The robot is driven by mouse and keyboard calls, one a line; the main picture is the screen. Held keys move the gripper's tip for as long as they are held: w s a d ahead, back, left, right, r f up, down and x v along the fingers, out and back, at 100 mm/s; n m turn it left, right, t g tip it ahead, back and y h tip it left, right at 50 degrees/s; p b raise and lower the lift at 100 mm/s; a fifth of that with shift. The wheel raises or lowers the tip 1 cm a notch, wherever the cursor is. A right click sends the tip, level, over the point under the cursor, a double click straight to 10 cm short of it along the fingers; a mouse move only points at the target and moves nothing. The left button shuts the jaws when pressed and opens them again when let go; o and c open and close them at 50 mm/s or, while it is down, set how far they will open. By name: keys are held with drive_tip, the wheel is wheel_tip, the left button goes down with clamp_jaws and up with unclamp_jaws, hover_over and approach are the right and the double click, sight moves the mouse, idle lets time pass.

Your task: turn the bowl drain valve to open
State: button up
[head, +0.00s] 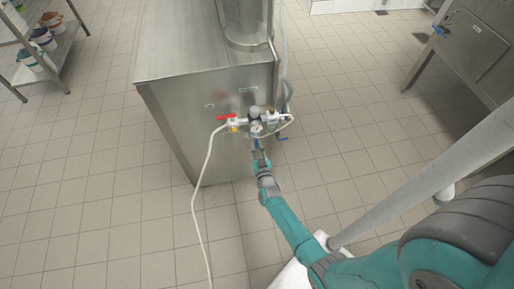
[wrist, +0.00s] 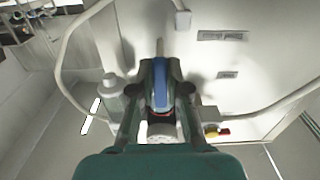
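A blue valve handle (wrist: 160,84) stands in the middle of the wrist view, in front of the steel machine's side panel. My gripper (wrist: 161,92) has one finger on each side of it, both tips close against the handle, so it looks shut on it. In the head view my gripper (head: 260,154) reaches the cluster of fittings low on the machine's side, just below the round gauge (head: 257,129). The gripper's own body hides the lower part of the handle. The labels are too blurred to read, so I cannot confirm the valve's name.
The steel machine (head: 180,45) fills the upper middle. A red-handled valve (head: 226,117) with a pale hose (head: 196,195) is left of the gauge; another blue handle (head: 282,138) is to its right. A shelf (head: 52,58) stands far left. Tiled floor around is clear.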

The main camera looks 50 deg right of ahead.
drive_tip(key=o, duration=0.5)
drive_tip(key=shift+c, duration=0.2)
drive_tip(key=v, duration=1.2)
drive_tip(key=s+a+r+n+t+y, duration=0.1)
drive_tip(key=s+a+r+n+y, duration=0.15)
drive_tip(key=s+a+r, duration=0.45)
drive_tip(key=s+a+r+n+y, duration=0.1)
drive_tip(key=s+a+r+y, duration=0.25)
drive_tip(key=s+a, duration=0.4)
drive_tip(key=s+a+r+n+y, duration=0.1)
drive_tip(key=s+a+r+y, duration=0.1)
drive_tip(key=s+r, duration=0.4)
drive_tip(key=s+a+r+n+g+y, duration=0.1)
drive_tip(key=s+a+r+n+y, duration=0.1)
drive_tip(key=s+r, duration=0.5)
wheel_tip(320, 180, up, 6)
drive_tip(key=shift+s+r, duration=0.1)
drive_tip(key=shift+s, duration=0.15)
